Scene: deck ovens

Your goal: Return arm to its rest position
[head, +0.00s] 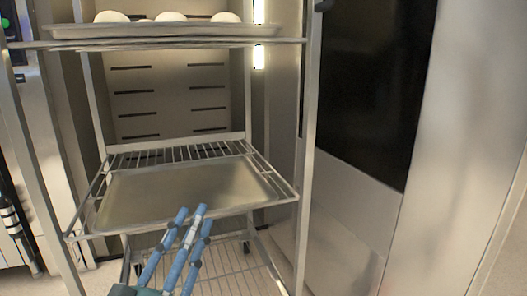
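My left gripper (194,214) is at the bottom of the head view, left of centre. Its blue fingers point up and away, with gaps between them and nothing held. They appear in front of the near edge of an empty metal tray (185,192) on the rack's middle shelf. I cannot tell whether they touch it. My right gripper is out of view.
The wire rack (308,130) has an upper tray (160,31) with several pale dough pieces (170,17). A lower wire shelf (235,283) shows beneath. A dark glass panel (370,90) stands at right. The floor right of the rack looks clear.

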